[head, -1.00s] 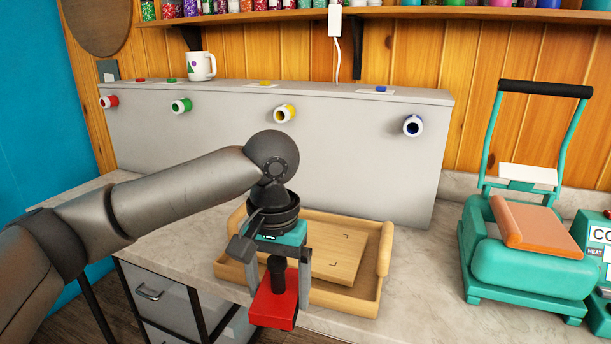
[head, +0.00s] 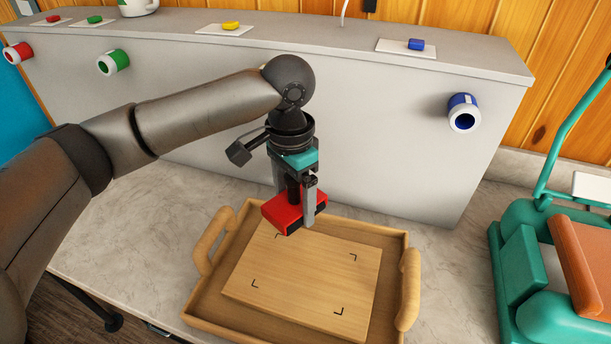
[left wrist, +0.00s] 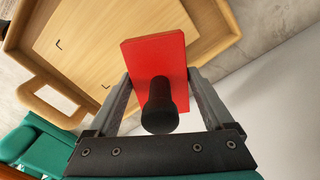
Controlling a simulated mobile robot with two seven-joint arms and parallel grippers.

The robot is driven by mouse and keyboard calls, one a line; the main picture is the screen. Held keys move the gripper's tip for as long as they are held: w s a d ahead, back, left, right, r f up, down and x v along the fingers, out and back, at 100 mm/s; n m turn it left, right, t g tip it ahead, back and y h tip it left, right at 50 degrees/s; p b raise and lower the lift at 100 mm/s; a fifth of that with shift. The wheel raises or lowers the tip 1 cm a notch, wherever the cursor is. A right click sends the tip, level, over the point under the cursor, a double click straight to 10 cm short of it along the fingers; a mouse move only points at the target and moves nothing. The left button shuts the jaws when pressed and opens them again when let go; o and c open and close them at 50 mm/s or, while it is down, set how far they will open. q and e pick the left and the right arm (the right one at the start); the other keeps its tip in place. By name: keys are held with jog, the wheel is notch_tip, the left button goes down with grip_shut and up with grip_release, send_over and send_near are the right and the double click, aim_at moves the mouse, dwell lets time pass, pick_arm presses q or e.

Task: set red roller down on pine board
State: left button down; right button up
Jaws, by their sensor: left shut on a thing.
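The red roller (head: 283,214) has a red block-shaped body and a black handle. My left gripper (head: 296,206) is shut on it and holds it over the far edge of the pine board (head: 305,283). In the left wrist view the red roller (left wrist: 157,62) sits between the two fingers of my left gripper (left wrist: 158,95), its black handle toward the camera. The pine board also shows there (left wrist: 85,40), apart from the roller. It has black corner marks and lies in a wooden tray. My right gripper is not in view.
The wooden tray (head: 400,243) has raised rims and rounded handles at left and right. A grey panel (head: 400,150) with coloured rolls stands behind it. A teal press (head: 540,240) stands at the right. Bare counter lies around the tray.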

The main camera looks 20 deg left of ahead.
pick_arm(q)
jog(key=r+m+p, duration=0.1)
jog(key=m+p, duration=0.3)
jog(key=p, duration=0.1)
jog(key=s+d+r+m+p, duration=0.1)
jog(key=m+p, duration=0.3)
jog(key=m, duration=0.1)
jog(key=d+r+m+p, duration=0.1)
jog(key=m+p, duration=0.4)
jog(key=shift+s+d+r+p, duration=0.2)
jog(key=shift+s+r+p, duration=0.1)
jog(key=shift+s, duration=0.05)
jog(key=s+d+r+m+p, duration=0.2)
jog(key=s+m+p, duration=0.4)
jog(key=m+p, duration=0.9)
jog(key=shift+r+m, duration=0.35)
jog(key=shift+m, duration=0.65)
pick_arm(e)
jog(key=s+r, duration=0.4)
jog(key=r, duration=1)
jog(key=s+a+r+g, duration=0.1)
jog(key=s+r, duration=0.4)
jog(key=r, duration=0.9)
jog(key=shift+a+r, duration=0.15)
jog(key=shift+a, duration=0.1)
pick_arm(q)
jog(key=shift+w+n, duration=0.15)
jog(key=shift+n, duration=0.25)
